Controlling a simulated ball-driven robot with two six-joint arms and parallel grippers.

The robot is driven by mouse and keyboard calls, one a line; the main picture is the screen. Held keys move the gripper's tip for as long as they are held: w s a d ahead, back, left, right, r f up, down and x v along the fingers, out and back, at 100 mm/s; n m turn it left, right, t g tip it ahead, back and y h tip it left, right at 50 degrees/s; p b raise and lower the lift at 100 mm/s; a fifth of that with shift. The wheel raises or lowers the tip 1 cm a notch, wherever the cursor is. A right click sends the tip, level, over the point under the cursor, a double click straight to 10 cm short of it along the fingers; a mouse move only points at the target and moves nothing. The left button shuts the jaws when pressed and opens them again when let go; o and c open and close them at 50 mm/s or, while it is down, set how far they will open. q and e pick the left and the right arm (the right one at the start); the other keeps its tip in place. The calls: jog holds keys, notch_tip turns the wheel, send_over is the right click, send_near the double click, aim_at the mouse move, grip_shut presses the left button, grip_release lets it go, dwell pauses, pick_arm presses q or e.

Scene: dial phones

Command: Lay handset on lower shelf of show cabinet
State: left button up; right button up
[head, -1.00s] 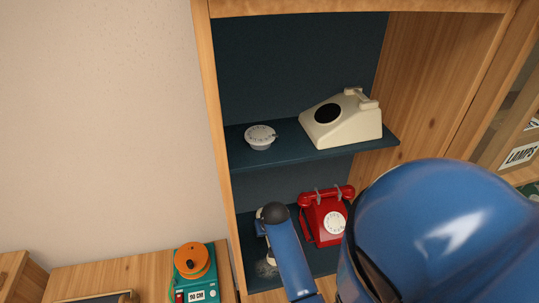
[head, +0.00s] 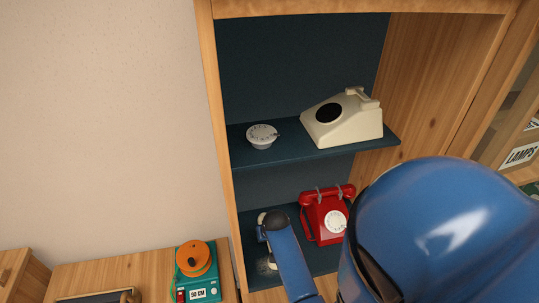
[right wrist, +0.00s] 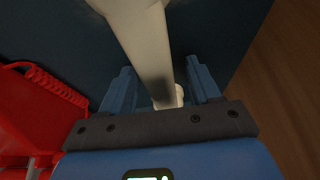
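The cream handset lies lengthwise on the dark blue lower shelf (head: 322,262) of the show cabinet, left of the red phone. In the head view its far end (head: 262,219) and part of its near end (head: 266,264) show; my right arm hides the middle. In the right wrist view the handset (right wrist: 150,45) runs between the two fingers of my right gripper (right wrist: 162,82). The fingers stand apart, with a visible gap on the right side of the handset. My right gripper is hidden behind its arm in the head view. My left gripper is not in view.
A red dial phone (head: 323,219) stands close to the right of the handset, also at the left edge of the right wrist view (right wrist: 35,115). The upper shelf holds a cream phone body (head: 345,120) and a loose dial (head: 262,136). A teal and orange device (head: 195,268) stands outside, left.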

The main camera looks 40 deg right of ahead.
jog(key=shift+r, duration=0.1)
jog(key=v, duration=1.2)
dwell(0.4)
